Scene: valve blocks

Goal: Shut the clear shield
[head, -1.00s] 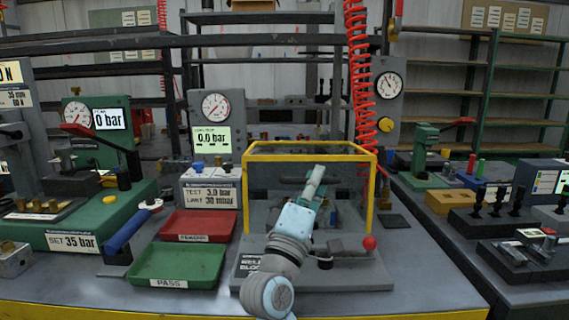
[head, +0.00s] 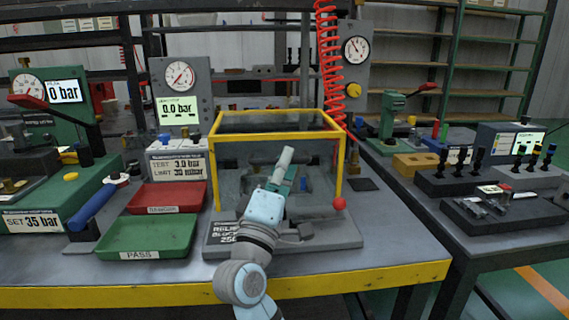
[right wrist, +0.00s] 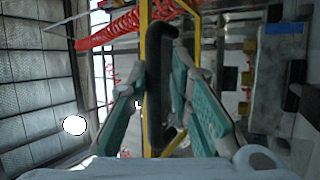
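The clear shield (head: 232,170) is a box of clear panels in a yellow frame. It stands over a grey relief-block fixture (head: 335,236) in the middle of the bench. A dark handle bar (head: 262,160) shows at its front; the right wrist view shows it as a black bar (right wrist: 155,100). My right gripper (head: 286,158) is at the front of the shield. In the right wrist view its teal fingers (right wrist: 158,70) stand on both sides of the bar, apart, with gaps visible. The fixture's inside is partly hidden behind my right arm. My left gripper is out of view.
A red-ball lever (head: 339,203) is at the fixture's right front. A red tray (head: 160,197) and a green tray (head: 150,236) lie to the left. A red coiled hose (head: 329,70) hangs behind. A gauge panel (head: 183,90) stands back left.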

